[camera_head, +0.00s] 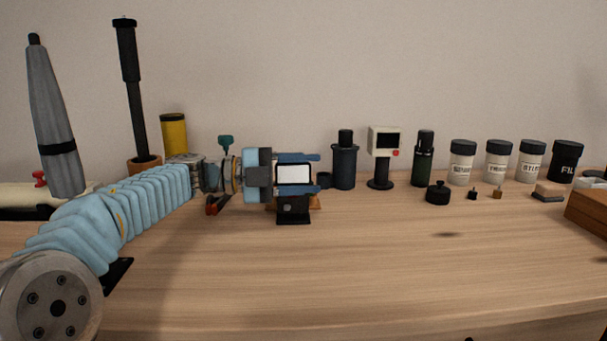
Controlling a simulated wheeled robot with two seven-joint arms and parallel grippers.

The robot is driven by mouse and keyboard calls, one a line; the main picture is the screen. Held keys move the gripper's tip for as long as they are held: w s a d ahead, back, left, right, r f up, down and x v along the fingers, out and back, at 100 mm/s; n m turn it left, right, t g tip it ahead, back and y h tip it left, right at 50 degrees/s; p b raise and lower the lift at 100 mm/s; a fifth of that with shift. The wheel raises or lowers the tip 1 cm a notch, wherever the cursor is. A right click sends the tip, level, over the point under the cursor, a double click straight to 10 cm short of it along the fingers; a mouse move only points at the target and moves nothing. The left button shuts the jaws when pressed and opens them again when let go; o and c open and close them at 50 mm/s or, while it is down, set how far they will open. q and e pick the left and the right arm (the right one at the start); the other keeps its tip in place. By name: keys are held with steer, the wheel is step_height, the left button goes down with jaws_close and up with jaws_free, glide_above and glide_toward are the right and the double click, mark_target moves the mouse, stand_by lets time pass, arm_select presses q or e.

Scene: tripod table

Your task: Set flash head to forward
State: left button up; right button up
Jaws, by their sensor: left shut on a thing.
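The flash unit stands on the table left of centre. Its flash head (294,173) shows a pale, lit-looking front panel, and its dark body (293,208) with a small round knob sits below. My left gripper (300,173) comes in from the left with its two blue fingers, one above the other, at the top and bottom of the flash head. It is shut on the flash head. The pale panel faces towards me. The flash head's back and the foot of the unit are partly hidden. My right gripper is not in view.
Behind stand a dark canister (344,165), a white-headed device (384,145), a dark bottle (423,160) and several labelled jars. A folded umbrella (53,115) and a black pole (131,85) stand at left. A wooden box (590,208) is at right. The front middle is clear.

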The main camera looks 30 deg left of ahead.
arm_select(q)
steer(key=o, duration=1)
steer(key=shift+r, duration=0.45)
steer(key=r, duration=0.1)
steer(key=r+p, duration=0.1)
steer(key=r, duration=0.1)
steer(key=shift+s+d, duration=0.15)
steer(key=shift+s, duration=0.15)
steer(key=s+d+r, duration=0.2)
steer(key=s+r, duration=0.1)
steer(key=s, duration=0.1)
steer(key=s+d+r, duration=0.2)
steer(key=s+r, duration=0.1)
steer(key=s+d+r+p, duration=0.1)
steer(key=s+d+r, duration=0.1)
steer(key=s+r, duration=0.1)
steer(key=shift+s+d, duration=0.3)
steer(key=shift+s, duration=0.5)
steer(key=shift+o, duration=0.4)
